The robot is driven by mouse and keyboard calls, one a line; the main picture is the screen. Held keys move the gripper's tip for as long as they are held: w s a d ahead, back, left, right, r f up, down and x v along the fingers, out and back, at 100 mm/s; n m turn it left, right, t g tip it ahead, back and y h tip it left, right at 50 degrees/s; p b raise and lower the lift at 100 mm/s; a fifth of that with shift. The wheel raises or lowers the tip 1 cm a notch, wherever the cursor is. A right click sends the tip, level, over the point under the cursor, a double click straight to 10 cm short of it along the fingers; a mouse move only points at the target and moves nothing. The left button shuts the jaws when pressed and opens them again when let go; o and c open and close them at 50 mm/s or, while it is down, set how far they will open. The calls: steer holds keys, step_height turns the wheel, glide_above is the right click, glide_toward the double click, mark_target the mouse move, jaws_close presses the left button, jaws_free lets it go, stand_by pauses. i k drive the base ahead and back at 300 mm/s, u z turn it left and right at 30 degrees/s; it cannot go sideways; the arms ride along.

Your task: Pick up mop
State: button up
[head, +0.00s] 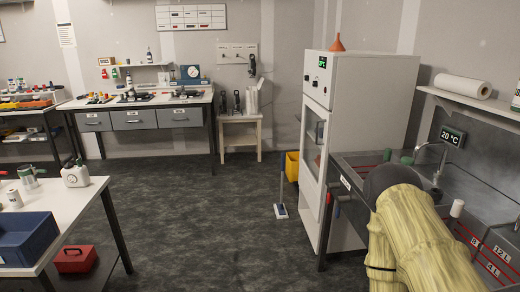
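The mop (281,210) stands on the dark floor near the middle of the head view. It has a thin greyish handle, upright or nearly so, and a small flat pale head with blue on it. It is just left of the tall white cabinet and in front of a yellow bucket (292,167). Nothing holds it. My arm, in a pale yellow sleeve, shows at the lower right in front of the sink bench, well to the right of the mop. My gripper itself cannot be seen.
The white cabinet (343,95) with an orange funnel (337,44) on top stands right of the mop. A sink bench (350,172) is at the right. A white table (75,207) with a blue bin (25,238) is at the left. The floor (190,220) between is clear.

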mark_target(281, 210)
steer(key=u, duration=0.7)
steer(key=i, duration=3.35)
steer(key=z, duration=0.75)
steer(key=i, duration=0.9)
steer(key=z, duration=0.3)
